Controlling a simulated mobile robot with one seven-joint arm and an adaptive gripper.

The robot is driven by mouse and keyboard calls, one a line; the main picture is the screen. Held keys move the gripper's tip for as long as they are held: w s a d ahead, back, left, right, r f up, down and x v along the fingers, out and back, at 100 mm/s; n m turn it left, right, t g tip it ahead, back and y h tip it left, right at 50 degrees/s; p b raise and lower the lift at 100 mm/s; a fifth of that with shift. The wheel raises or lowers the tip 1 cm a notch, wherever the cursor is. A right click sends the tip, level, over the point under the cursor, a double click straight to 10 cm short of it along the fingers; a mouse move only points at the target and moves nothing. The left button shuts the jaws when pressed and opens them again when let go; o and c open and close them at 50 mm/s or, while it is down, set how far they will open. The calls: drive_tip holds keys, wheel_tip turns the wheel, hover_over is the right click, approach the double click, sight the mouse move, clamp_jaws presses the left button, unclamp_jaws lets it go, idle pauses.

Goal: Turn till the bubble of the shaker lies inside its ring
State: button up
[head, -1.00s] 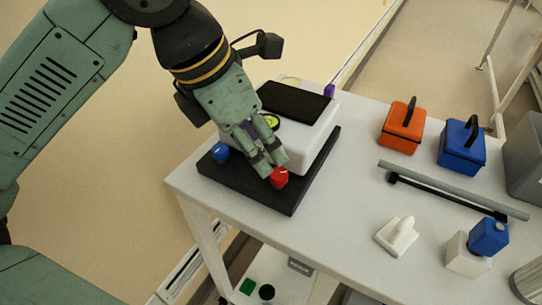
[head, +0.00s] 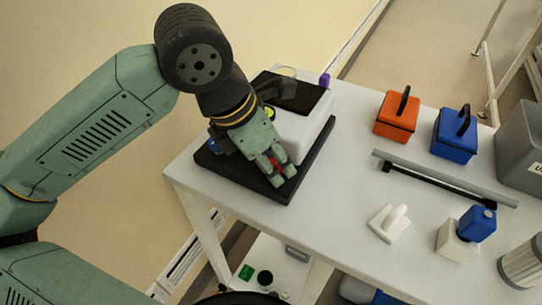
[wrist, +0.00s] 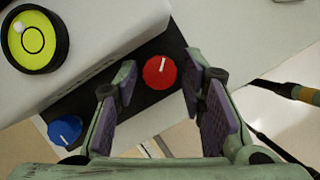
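The shaker has a white body (head: 300,138), a black top plate and a dark base (head: 318,160). Its round yellow-green level (wrist: 36,40) shows in the wrist view. The pale bubble (wrist: 18,27) lies at the upper left, outside the black ring (wrist: 32,40). A red knob (wrist: 159,72) with a white mark and a blue knob (wrist: 65,130) sit at the base. My gripper (wrist: 160,84) is open, its fingers on either side of the red knob with gaps visible. In the head view the fingers (head: 280,170) partly hide the red knob (head: 277,164); the arm partly covers the level.
On the white table (head: 345,180), to the right, stand an orange box (head: 396,118), a blue box (head: 455,136), a grey bar (head: 445,178), a white handled block (head: 389,224) and a blue-and-white item (head: 458,243). The table between shaker and bar is clear.

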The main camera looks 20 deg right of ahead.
clamp_jaws()
drive_tip(key=shift+f+b, duration=0.15)
drive_tip(key=shift+b, duration=0.3)
drive_tip(key=n+b, duration=0.2)
drive_tip(key=shift+f+t+b, duration=0.15)
drive_tip(key=shift+t+b, duration=0.15)
drive_tip(key=shift+b, duration=0.05)
drive_tip(key=n+b, duration=0.2)
drive_tip(key=n+t+y+b, duration=0.1)
drive_tip(key=b, duration=0.1)
drive_tip(key=shift+s+r+n, duration=0.2)
drive_tip(key=shift+n, duration=0.2)
drive_tip(key=shift+r, duration=0.1)
drive_tip(key=shift+o, duration=1.4)
unclamp_jaws()
